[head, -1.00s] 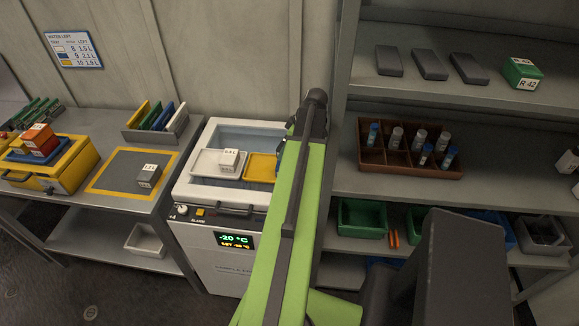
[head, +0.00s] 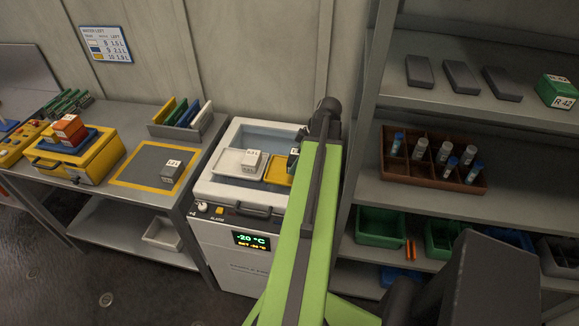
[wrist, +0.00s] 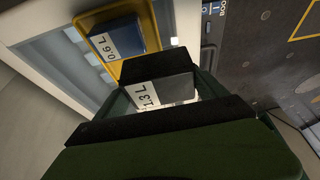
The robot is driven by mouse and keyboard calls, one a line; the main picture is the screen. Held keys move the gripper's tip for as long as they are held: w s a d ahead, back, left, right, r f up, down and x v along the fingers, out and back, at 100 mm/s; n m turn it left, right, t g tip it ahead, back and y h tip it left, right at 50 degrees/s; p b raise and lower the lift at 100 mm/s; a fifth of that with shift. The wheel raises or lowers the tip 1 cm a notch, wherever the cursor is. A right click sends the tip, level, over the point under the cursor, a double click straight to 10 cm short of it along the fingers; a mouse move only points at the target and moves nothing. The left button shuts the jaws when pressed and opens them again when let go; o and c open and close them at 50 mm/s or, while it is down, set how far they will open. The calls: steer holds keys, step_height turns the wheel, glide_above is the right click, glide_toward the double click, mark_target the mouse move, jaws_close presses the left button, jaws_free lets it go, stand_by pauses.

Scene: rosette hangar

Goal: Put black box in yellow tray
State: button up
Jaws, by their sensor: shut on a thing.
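My gripper (wrist: 163,92) is shut on a grey-looking box (wrist: 178,87) with a white label that seems to read 1.3 L. In the wrist view the yellow tray (wrist: 82,18) lies beyond the gripper, with a dark bluish box (wrist: 122,40) labelled 0.6 L in it. In the head view the yellow tray (head: 277,172) sits in the open white chest, its right part hidden by my arm. A dark labelled shape (head: 293,160) shows at that tray beside my arm; I cannot tell which box it is.
A white tray (head: 228,165) with a pale box (head: 251,160) stands left of the yellow tray. A grey box (head: 172,171) stands on the yellow-edged mat (head: 138,165) on the left bench. The shelf (head: 455,195) at right holds a brown rack (head: 470,187) and bins.

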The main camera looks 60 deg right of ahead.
steer(key=b, duration=0.5)
glide_above(277, 169)
steer(key=s, duration=0.2)
step_height(277, 169, down, 6)
steer(key=shift+w+d+f, duration=0.15)
steer(key=shift+f, duration=0.05)
steer(key=shift+w, duration=0.25)
step_height(277, 169, down, 4)
steer(key=b, duration=0.4)
steer(key=shift+f+b, duration=0.2)
steer(key=shift+b, duration=0.1)
steer(key=shift+r, duration=0.3)
steer(key=shift+f, duration=0.2)
steer(key=o, duration=1.4)
steer(key=shift+o, duration=0.2)
